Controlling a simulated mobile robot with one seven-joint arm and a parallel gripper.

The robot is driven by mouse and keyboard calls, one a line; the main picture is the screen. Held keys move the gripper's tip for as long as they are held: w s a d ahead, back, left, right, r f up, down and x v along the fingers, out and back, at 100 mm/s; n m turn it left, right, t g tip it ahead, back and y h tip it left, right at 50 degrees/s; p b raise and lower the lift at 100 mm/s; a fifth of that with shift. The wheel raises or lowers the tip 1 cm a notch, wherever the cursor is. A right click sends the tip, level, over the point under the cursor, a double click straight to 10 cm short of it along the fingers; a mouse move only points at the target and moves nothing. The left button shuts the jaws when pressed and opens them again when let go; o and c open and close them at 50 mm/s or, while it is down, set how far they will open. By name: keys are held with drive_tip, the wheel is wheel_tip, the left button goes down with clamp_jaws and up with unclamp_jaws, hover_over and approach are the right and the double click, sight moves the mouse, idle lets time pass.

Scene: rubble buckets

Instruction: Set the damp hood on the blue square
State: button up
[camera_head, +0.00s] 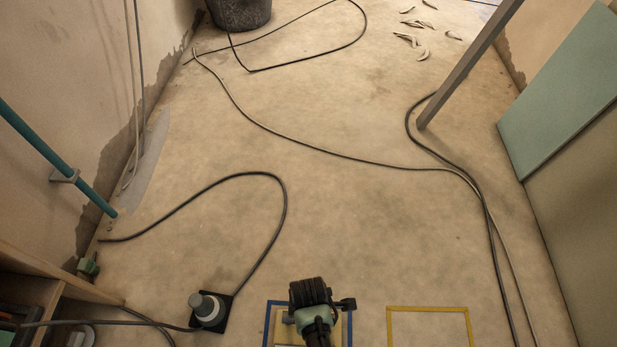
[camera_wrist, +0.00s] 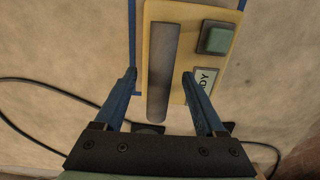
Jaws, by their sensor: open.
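A cream-yellow panel (camera_wrist: 187,15) with a grey bar (camera_wrist: 164,60), a green button (camera_wrist: 216,38) and a partly hidden label lies below my gripper in the wrist view; I take it to be the damp hood. Blue tape of the blue square (camera_wrist: 132,35) runs along its left side. In the head view the blue square (camera_head: 267,325) is at the bottom centre, with a pale surface inside it, mostly hidden by my arm. My gripper (camera_wrist: 162,82) is open, its blue fingers on either side of the grey bar, with gaps showing on both sides.
An empty yellow square (camera_head: 430,308) is to the right. Cables (camera_head: 285,200) cross the floor. A dark bucket (camera_head: 240,12), a leaning post (camera_head: 470,62) and green boards (camera_head: 562,95) stand farther off.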

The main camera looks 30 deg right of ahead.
wheel_tip(320, 180, up, 11)
drive_tip(key=p, duration=0.6)
drive_tip(key=shift+p, duration=0.35)
drive_tip(key=shift+f, duration=0.1)
